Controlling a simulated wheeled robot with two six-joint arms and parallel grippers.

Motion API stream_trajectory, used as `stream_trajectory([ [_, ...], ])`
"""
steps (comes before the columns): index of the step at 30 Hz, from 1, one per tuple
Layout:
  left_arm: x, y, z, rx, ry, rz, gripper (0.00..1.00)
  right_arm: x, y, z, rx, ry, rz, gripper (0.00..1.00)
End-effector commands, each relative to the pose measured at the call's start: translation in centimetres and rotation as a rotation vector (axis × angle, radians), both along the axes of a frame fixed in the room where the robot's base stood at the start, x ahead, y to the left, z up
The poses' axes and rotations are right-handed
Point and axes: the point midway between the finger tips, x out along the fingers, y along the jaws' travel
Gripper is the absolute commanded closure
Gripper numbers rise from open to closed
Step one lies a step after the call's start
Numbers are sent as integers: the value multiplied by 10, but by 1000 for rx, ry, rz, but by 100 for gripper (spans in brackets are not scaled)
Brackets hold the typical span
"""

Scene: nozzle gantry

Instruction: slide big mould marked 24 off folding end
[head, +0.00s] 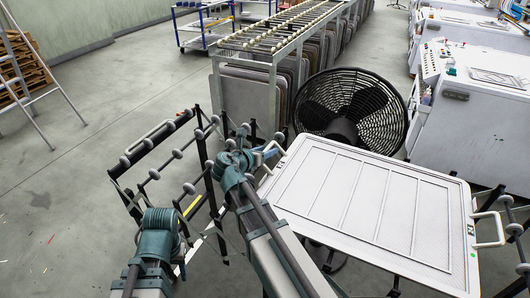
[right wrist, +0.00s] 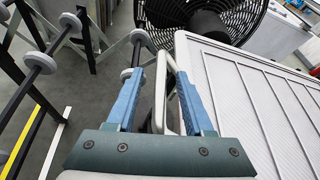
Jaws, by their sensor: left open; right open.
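A large white panelled mould (head: 375,205) lies on a roller stand at the right in the head view. Pale loop handles stand at its left (head: 268,160) and right (head: 488,229) ends. Its marking is too small to read. My right gripper (head: 273,151) is open at the left handle. In the right wrist view its blue fingers (right wrist: 160,92) stand either side of the pale handle (right wrist: 160,95), without closing on it. The mould's ribbed face (right wrist: 255,95) is to their right. My left gripper (head: 160,235) is open, low at the left, apart from the mould; its fingertips are mostly hidden.
A roller frame (head: 150,172) with grey wheels stands left of my right arm. A black fan (head: 350,105) stands close behind the mould. A rack of upright panels (head: 247,95) is behind it. White machines (head: 475,100) stand at the right.

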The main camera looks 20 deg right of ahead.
Motion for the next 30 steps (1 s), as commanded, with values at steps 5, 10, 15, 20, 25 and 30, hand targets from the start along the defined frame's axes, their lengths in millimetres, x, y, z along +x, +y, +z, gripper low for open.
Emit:
stream_trajectory([
  [5, 0, 0, 0, 0, 0, 0, 50, 0, 0, 0, 0, 0, 0, 68],
  [10, 0, 0, 0, 0, 0, 0, 50, 0, 0, 0, 0, 0, 0, 98],
  [15, 0, 0, 0, 0, 0, 0, 50, 0, 0, 0, 0, 0, 0, 100],
  [20, 0, 0, 0, 0, 0, 0, 50, 0, 0, 0, 0, 0, 0, 100],
  [25, 0, 0, 0, 0, 0, 0, 50, 0, 0, 0, 0, 0, 0, 100],
  [30, 0, 0, 0, 0, 0, 0, 50, 0, 0, 0, 0, 0, 0, 100],
])
